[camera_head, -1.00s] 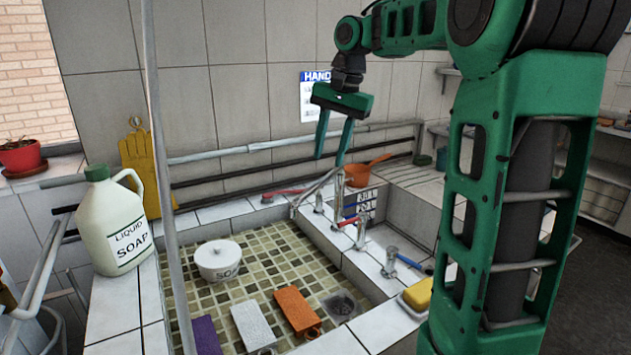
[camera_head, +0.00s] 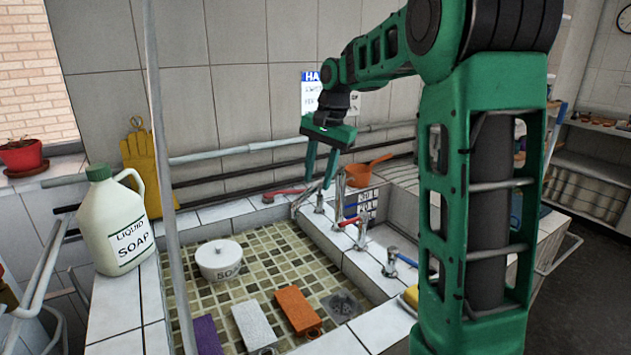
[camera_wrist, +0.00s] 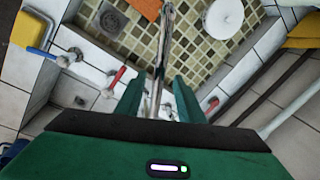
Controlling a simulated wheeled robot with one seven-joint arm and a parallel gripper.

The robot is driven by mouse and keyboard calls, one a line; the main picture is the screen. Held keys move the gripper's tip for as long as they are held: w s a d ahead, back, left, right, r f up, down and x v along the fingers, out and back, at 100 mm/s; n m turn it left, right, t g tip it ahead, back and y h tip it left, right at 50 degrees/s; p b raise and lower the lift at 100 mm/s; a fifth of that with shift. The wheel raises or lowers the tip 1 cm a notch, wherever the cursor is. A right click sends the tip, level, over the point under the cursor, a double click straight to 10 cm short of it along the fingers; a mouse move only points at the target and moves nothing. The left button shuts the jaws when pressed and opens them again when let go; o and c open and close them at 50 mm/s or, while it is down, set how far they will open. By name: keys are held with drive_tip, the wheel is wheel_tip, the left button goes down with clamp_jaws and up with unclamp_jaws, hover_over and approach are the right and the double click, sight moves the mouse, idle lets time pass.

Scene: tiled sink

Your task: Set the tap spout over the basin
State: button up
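The silver tap spout (camera_head: 302,199) slants down left from its upright pipe, its end near the back right corner of the mosaic-tiled basin (camera_head: 265,245). In the wrist view the thin spout (camera_wrist: 162,45) runs across the picture over the basin tiles, lined up with the gap between my fingers. My gripper (camera_head: 318,183) points down near the spout, fingers apart. In the wrist view my gripper (camera_wrist: 157,82) is open, with a finger on each side of the spout's line. I cannot tell whether either finger touches it.
A red-handled tap (camera_head: 360,232) and a blue-handled tap (camera_head: 392,262) stand on the divider rim. A white soap pot (camera_head: 219,260), an orange block (camera_head: 297,310) and a white block (camera_head: 254,326) are in the basin. An orange pan (camera_head: 366,167) lies behind. A soap jug (camera_head: 115,222) stands left.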

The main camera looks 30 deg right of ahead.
drive_tip(key=shift+w+f, duration=0.1)
drive_tip(key=shift+f, duration=0.55)
clamp_jaws()
drive_tip(key=shift+a, duration=0.1)
